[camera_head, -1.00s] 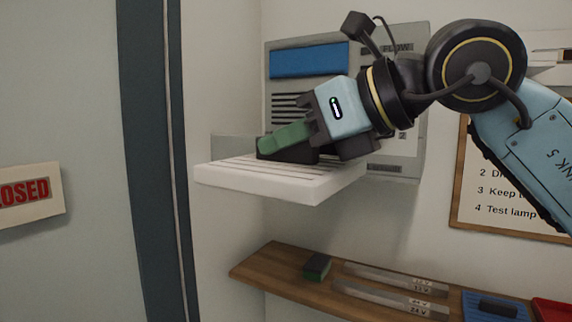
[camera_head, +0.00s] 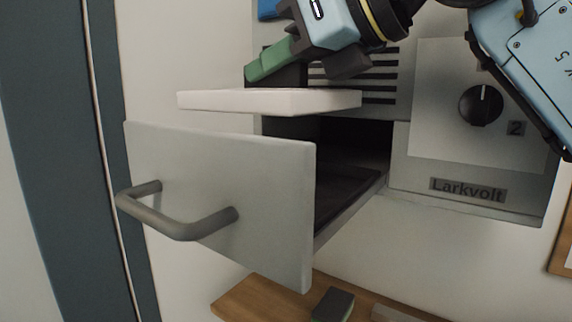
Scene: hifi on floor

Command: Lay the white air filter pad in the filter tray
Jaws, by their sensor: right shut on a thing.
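The white air filter pad (camera_head: 270,101) is held level in my right gripper (camera_head: 275,66), whose green finger reaches over the pad's far side. The pad is above the open filter tray (camera_head: 225,190), apart from its front panel. The tray is pulled out of the grey Larkvolt unit (camera_head: 467,190) and has a bar handle on its front. The part of its dark inside that shows looks empty; the front panel and the pad hide the rest. My left gripper is out of view.
A knob (camera_head: 481,105) sits on the unit's face right of the tray. A wooden shelf (camera_head: 246,300) with a dark green-edged block (camera_head: 333,304) is below. A dark door frame stands at the left.

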